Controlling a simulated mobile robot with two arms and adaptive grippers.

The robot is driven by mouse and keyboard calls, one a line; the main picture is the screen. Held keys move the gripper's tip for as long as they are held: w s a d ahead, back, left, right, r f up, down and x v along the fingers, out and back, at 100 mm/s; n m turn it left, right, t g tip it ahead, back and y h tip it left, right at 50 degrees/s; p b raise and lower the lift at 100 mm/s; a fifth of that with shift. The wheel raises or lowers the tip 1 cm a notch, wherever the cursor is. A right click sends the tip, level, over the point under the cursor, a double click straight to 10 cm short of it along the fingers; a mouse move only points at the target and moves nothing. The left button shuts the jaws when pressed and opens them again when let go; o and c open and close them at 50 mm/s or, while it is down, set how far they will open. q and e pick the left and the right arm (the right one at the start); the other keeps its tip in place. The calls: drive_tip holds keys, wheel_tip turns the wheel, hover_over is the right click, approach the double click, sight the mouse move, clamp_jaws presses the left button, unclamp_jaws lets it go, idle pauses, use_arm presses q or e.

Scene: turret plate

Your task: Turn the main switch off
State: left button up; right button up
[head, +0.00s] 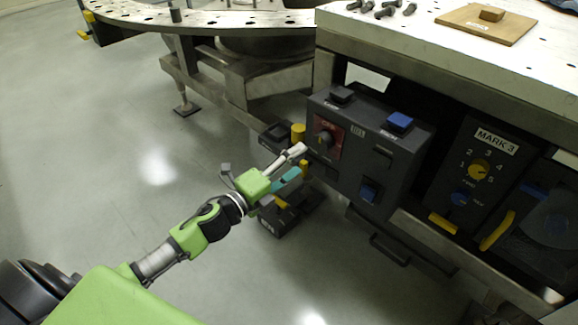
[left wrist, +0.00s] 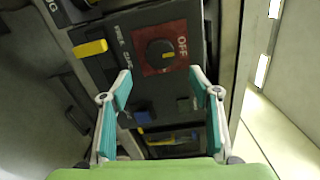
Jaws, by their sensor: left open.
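The main switch is a dark round knob (head: 325,138) on a red plate marked OFF, on the left face of the dark control box (head: 385,165). In the left wrist view the knob (left wrist: 160,52) lies ahead, with OFF to its right. A small orange mark shows on the knob's right part; I cannot tell its exact setting. My left gripper (head: 300,163) is open and empty, in front of the box near the red plate. In the left wrist view its two teal fingers (left wrist: 160,82) are spread below the knob, apart from it. My right gripper is out of view.
A yellow knob (head: 298,132) stands left of the plate. A MARK 3 panel (head: 478,170) is to the right. The white worktop (head: 440,60) overhangs. Open floor lies left.

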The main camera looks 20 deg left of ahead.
use_arm(q)
drive_tip(key=shift+v, duration=1)
